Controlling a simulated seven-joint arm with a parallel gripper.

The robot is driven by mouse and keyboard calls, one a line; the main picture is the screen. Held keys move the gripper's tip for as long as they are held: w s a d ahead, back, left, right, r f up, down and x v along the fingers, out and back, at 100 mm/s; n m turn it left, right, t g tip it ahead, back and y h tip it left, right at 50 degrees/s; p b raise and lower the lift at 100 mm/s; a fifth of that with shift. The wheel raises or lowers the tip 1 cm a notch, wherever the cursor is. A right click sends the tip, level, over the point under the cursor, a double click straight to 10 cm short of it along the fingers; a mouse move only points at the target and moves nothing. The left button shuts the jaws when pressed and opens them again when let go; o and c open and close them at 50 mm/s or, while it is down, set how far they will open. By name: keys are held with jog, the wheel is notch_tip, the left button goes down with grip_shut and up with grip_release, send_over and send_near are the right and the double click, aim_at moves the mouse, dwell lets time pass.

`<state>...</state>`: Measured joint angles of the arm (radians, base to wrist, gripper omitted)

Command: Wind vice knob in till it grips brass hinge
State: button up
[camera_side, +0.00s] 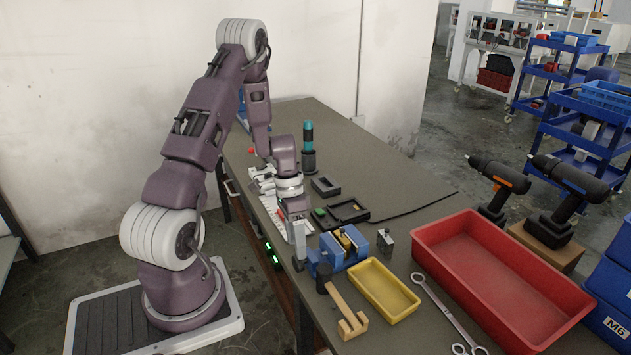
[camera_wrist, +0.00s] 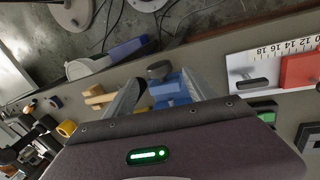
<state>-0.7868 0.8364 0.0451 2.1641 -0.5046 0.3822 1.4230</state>
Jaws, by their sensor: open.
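The blue vice (camera_side: 352,259) stands on the bench near its front edge; it also shows in the wrist view (camera_wrist: 172,92). The brass hinge (camera_side: 346,239) sits at the top of the vice, between its jaws; I cannot tell whether it is touched on both sides. The dark vice knob (camera_side: 323,273) sticks out at the vice's front; it also shows in the wrist view (camera_wrist: 159,70). My gripper (camera_side: 298,258) is open and empty, left of and behind the knob in the side view. In the wrist view its fingertips (camera_wrist: 162,77) appear either side of the knob, apart from it.
A wrench (camera_side: 447,312), a red bin (camera_side: 500,280) and a small metal block (camera_side: 388,243) are to the right. Black trays (camera_side: 346,211) lie behind. A white ruler plate (camera_wrist: 270,66) lies beside.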

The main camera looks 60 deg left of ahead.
jog(key=d+r+n+t+y, duration=0.1)
jog(key=d+r, duration=0.5)
jog(key=r, duration=0.6)
jog(key=d+r+t+y, duration=0.3)
jog(key=d+r, duration=0.3)
jog(key=r, duration=0.6)
jog(key=shift+s+d+r+n, duration=0.15)
jog(key=shift+s+d+n, duration=0.05)
jog(key=shift+s+n, duration=0.2)
